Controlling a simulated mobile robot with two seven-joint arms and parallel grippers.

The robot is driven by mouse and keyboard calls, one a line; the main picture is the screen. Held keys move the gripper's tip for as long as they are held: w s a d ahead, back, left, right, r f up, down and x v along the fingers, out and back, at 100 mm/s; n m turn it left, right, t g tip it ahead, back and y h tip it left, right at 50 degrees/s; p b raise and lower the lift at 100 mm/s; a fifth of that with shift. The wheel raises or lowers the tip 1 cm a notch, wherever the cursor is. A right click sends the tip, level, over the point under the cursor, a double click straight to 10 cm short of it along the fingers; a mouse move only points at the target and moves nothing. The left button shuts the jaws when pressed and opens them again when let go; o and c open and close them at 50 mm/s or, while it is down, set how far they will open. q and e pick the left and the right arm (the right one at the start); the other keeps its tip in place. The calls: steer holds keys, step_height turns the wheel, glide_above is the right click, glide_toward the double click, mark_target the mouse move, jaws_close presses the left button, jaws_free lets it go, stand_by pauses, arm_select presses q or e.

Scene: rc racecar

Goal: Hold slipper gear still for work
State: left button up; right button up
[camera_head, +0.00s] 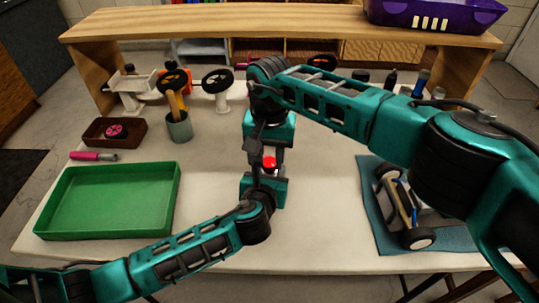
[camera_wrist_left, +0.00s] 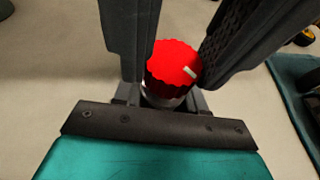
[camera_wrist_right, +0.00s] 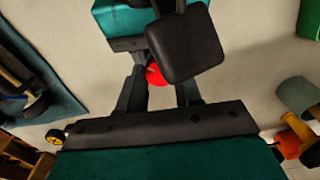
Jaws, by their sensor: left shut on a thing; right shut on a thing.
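A red round piece with a scalloped rim and a white mark, which I take to be the slipper gear (camera_wrist_left: 173,62), is between the fingers of my left gripper (camera_wrist_left: 176,72). In the head view the red gear (camera_head: 269,163) is above the middle of the white table, between my two grippers. My right gripper (camera_wrist_right: 160,78) comes in from the far side, with the red gear (camera_wrist_right: 155,74) between its fingers. Both grippers are shut on it. A dark block partly covers the right wrist view. The exact finger contact is hidden.
A teal mat (camera_head: 462,239) with a partly built car (camera_head: 418,238) is at right. A green tray (camera_head: 108,164) is at left. Behind it are a pink-handled tool (camera_head: 85,156), a brown tray (camera_head: 101,139) and a grey cup (camera_head: 180,130). A wooden shelf (camera_head: 200,24) spans the back.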

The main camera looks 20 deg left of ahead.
mark_target(271, 161)
steer(key=shift+m, duration=2.3)
steer(key=shift+c, duration=0.2)
steer(key=o, duration=1.1)
steer(key=shift+c, duration=0.2)
steer(key=n, duration=0.4)
steer(key=shift+n, duration=0.3)
step_height(271, 161, up, 12)
steer(key=m, duration=0.5)
steer(key=shift+w+m, duration=0.2)
steer(key=shift+m, duration=0.2)
steer(key=shift+d, duration=0.1)
